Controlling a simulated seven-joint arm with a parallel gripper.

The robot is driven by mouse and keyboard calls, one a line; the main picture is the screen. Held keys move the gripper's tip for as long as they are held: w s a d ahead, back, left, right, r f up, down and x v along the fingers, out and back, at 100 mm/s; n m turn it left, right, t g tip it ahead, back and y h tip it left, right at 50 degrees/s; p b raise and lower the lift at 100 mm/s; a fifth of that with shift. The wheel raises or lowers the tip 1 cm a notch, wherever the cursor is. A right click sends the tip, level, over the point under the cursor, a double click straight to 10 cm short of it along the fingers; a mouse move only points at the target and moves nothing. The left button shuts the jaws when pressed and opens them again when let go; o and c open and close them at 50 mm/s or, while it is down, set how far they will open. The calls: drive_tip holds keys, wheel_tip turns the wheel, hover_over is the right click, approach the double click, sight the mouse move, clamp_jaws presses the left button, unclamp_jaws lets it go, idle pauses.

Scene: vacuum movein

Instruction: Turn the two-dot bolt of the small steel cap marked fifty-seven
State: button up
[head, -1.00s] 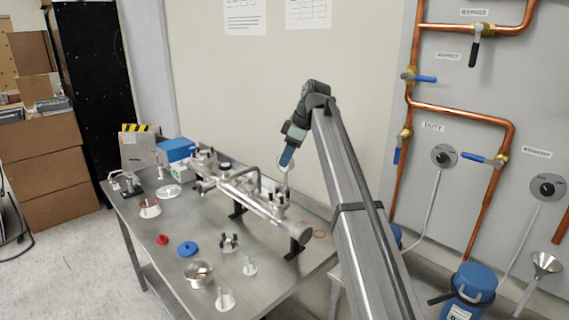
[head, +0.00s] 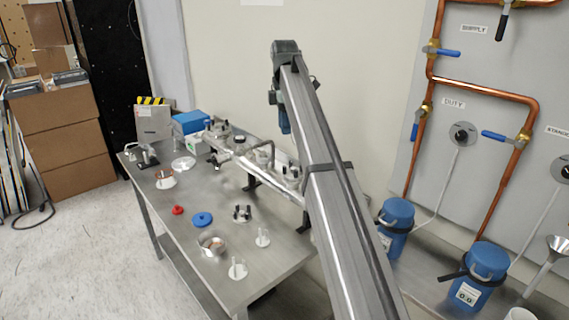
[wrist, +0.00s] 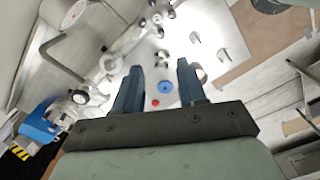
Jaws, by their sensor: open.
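The steel vacuum manifold (head: 236,158) runs along the back of the metal table, with capped ports and clamps on it. It also shows in the wrist view (wrist: 122,50). I cannot make out the number fifty-seven or any dot marks on a cap or bolt. My gripper (wrist: 158,75) is open and empty in the wrist view, its two dark blue fingers apart above the table.
On the table (head: 200,256) lie a blue disc (head: 202,219), a red knob (head: 178,210), a steel bowl (head: 211,243) and small white-based fittings. A blue box (head: 191,122) stands at the far end. Copper pipes (head: 478,88) and blue containers (head: 397,215) are at the right.

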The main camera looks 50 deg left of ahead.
sight(285, 166)
drive_tip(key=shift+n, duration=0.4)
wheel_tip(285, 166, down, 14)
drive_tip(key=shift+r, duration=0.1)
idle(0.3)
drive_tip(key=shift+c, duration=0.3)
clamp_jaws()
